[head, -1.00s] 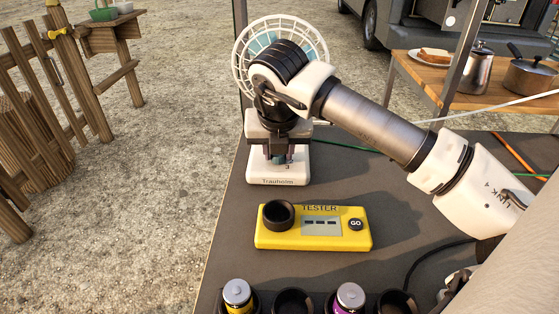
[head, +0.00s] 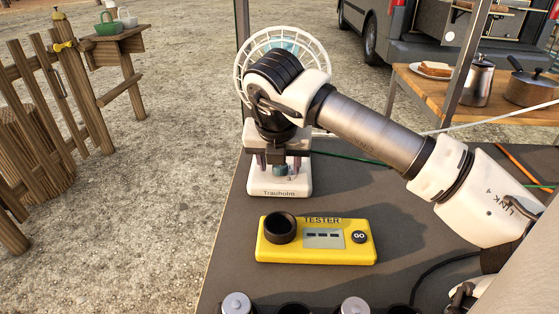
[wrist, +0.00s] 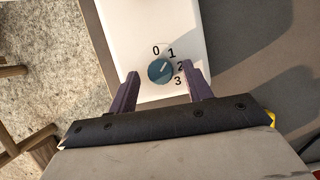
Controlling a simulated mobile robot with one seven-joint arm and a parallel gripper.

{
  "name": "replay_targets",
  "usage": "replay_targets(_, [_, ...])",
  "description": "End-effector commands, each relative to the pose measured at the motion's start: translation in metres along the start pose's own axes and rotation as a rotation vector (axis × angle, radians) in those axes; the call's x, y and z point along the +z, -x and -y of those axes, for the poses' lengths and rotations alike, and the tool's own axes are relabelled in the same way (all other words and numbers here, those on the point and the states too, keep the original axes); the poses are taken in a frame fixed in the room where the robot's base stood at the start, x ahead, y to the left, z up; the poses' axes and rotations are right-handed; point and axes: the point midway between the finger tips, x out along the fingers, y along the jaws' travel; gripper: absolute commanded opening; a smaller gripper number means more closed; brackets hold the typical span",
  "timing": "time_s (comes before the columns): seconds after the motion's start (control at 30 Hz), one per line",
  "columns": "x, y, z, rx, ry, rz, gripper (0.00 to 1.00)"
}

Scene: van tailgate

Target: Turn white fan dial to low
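The white fan (head: 280,187) stands at the table's far left corner, its base marked "Trauholm" and its round cage (head: 322,62) partly behind my arm. Its teal dial (wrist: 160,70) shows in the wrist view, with the numbers 0, 1, 2 and 3 around its upper and right side. The dial's pale mark points up and right, about toward the 1. My gripper (wrist: 160,69) is open, with one purple finger on each side of the dial and a visible gap on both sides. In the head view the dial (head: 280,169) shows small between the fingers.
A yellow tester (head: 345,255) with a black ring and a GO button lies in front of the fan. Battery holders line the near edge. The table between tester and fan is clear.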

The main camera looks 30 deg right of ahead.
Motion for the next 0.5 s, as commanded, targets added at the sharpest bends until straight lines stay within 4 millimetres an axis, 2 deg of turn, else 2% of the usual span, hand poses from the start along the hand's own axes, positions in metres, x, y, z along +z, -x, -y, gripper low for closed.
replay_targets(0.27, [0.001, 0.004, 0.0, 0.0, -0.001, 0.002, 0.5])
replay_targets(0.37, [0.001, 0.016, 0.001, -0.002, -0.001, 0.003, 0.5])
replay_targets(0.5, [0.002, 0.046, 0.001, -0.002, -0.001, 0.005, 0.5])
